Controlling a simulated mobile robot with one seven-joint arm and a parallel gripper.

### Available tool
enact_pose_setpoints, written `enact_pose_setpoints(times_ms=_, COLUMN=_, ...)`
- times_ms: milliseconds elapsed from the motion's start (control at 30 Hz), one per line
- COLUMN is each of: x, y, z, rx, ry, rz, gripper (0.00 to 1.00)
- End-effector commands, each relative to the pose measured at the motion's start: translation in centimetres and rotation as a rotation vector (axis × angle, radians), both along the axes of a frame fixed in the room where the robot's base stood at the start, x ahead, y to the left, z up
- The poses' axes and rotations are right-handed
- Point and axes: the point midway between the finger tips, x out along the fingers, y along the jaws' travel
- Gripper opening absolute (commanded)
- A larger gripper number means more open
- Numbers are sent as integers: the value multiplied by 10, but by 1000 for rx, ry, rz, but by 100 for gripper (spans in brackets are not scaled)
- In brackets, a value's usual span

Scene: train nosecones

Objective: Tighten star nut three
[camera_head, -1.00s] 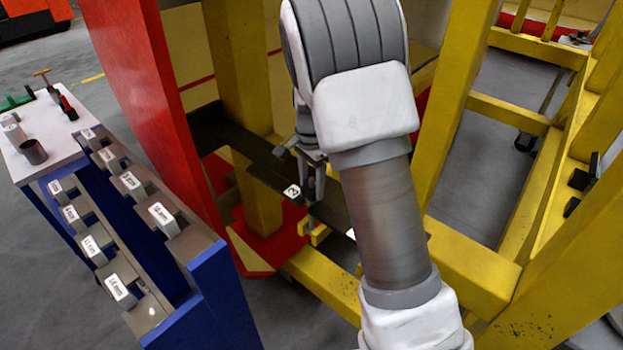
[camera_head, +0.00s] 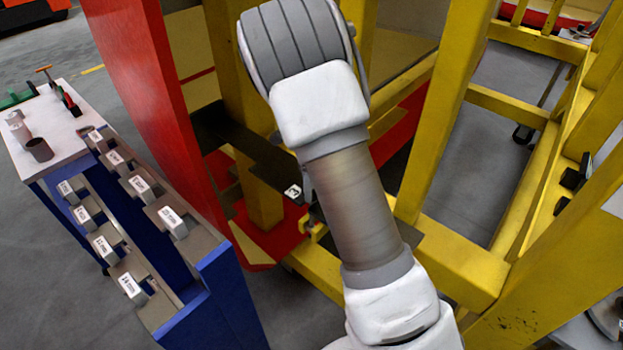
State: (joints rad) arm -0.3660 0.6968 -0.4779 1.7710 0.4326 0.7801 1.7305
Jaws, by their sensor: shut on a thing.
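A dark bracket plate (camera_head: 262,160) runs along the yellow frame, with a small white label "3" (camera_head: 293,191) at its near end. My gripper (camera_head: 313,205) is beside this label, mostly hidden behind my own white and grey arm. Only a thin grey sliver of it shows, shut at the spot of star nut three. The nut itself is hidden by my arm and gripper, so its turn and seating cannot be seen.
Yellow beams (camera_head: 455,110) stand right of my arm, and a red panel (camera_head: 150,110) stands to its left. A blue rack (camera_head: 215,290) with several labelled sockets is at the left. A white-topped table (camera_head: 55,125) with tools is behind it.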

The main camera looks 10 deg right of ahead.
Motion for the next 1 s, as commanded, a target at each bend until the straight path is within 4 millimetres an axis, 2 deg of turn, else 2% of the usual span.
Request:
enact_pose_setpoints(times_ms=400, x=0, y=0, z=2, rx=-1, ry=-1, rz=-230, gripper=8)
enact_pose_setpoints(times_ms=1000, x=1, y=0, z=1, rx=0, ry=-2, rz=-280, gripper=8)
